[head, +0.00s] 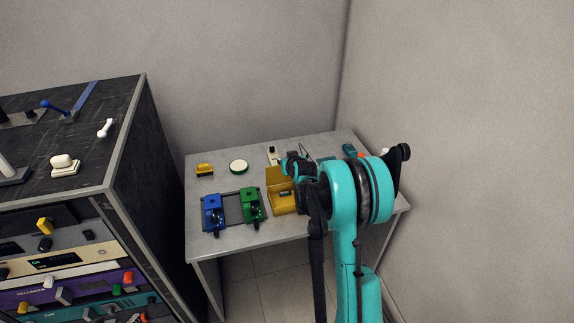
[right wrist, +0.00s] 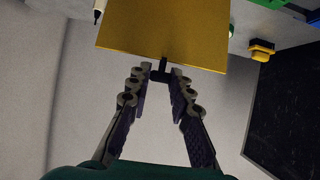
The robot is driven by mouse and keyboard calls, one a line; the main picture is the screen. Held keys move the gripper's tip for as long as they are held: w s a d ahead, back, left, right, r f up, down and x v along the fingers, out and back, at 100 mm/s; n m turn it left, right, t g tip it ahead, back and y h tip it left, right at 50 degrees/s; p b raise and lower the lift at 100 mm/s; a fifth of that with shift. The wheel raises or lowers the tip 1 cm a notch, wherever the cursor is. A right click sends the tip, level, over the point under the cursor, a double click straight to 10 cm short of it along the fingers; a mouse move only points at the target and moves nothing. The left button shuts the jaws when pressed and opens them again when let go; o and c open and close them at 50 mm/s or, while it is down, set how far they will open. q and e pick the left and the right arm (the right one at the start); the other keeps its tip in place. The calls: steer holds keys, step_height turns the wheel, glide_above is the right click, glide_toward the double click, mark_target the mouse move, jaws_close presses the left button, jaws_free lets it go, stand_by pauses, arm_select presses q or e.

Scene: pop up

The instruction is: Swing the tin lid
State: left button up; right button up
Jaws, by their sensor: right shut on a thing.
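The yellow tin (head: 284,208) stands on the grey table, with its lid (head: 275,176) raised steeply at the back left. Something dark shows inside the tin. My right gripper (head: 291,167) is at the lid's upper edge, partly hidden by its own arm. In the right wrist view the lid (right wrist: 165,35) is a flat yellow plate with a small dark tab (right wrist: 161,71) at its edge. The fingertips of my right gripper (right wrist: 160,74) are shut on this tab. My left gripper is not in view.
A blue box (head: 212,213) and a green box (head: 250,205) stand left of the tin. A white round button (head: 238,166) and a yellow block (head: 204,170) sit behind them. A black cabinet (head: 150,180) stands at the left.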

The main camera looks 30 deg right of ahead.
steer(key=shift+w+d+r, duration=0.1)
steer(key=shift+w, duration=0.5)
steer(key=shift+w+d, duration=0.25)
steer(key=shift+w, duration=0.6)
steer(key=o, duration=1)
